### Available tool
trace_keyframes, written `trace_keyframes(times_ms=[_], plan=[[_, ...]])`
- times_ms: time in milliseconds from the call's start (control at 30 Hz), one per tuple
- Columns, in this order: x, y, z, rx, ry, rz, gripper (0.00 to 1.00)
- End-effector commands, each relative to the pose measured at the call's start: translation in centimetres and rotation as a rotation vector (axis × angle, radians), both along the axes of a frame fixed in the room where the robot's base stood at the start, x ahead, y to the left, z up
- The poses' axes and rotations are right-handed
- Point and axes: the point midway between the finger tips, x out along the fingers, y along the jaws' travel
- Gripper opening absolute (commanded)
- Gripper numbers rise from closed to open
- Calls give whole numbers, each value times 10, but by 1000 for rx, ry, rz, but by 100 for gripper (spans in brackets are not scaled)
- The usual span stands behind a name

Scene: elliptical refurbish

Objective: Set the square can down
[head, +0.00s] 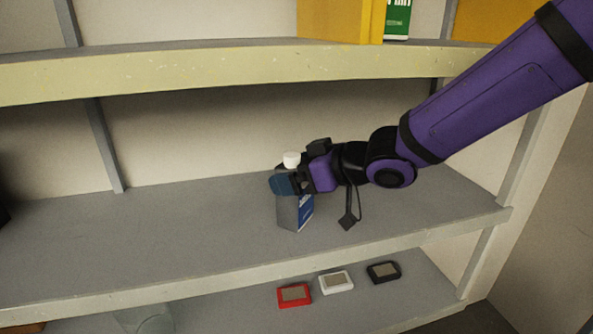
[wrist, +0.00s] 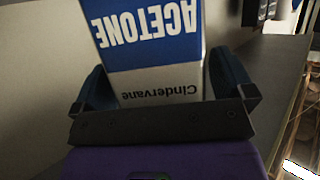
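The square can (head: 301,213) is grey and blue with a white cap. It stands roughly upright at the middle shelf (head: 150,235), and I cannot tell if its base touches the surface. Its label reads "ACETONE" and "Cindervane" upside down in the wrist view (wrist: 150,45). My gripper (head: 285,184) comes from the right and has its blue fingers on either side of the can's upper part, shut on it. In the wrist view the gripper (wrist: 160,68) has one finger at each side of the can.
The upper shelf (head: 200,70) with yellow boxes (head: 340,20) and a green container (head: 397,18) runs above my arm. Red (head: 294,295), white (head: 336,282) and black (head: 383,272) small devices lie on the lower shelf.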

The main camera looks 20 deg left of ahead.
Motion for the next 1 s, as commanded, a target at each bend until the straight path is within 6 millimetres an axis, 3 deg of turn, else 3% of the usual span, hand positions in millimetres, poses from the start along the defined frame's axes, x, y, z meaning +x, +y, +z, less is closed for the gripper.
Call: trace_keyframes(times_ms=[267, 800, 1000], plan=[[0, -7, 7, 0, -4, -3, 100], [-19, -82, 38, -2, -4, -3, 100], [-24, -101, 46, 0, -4, -1, 100]])
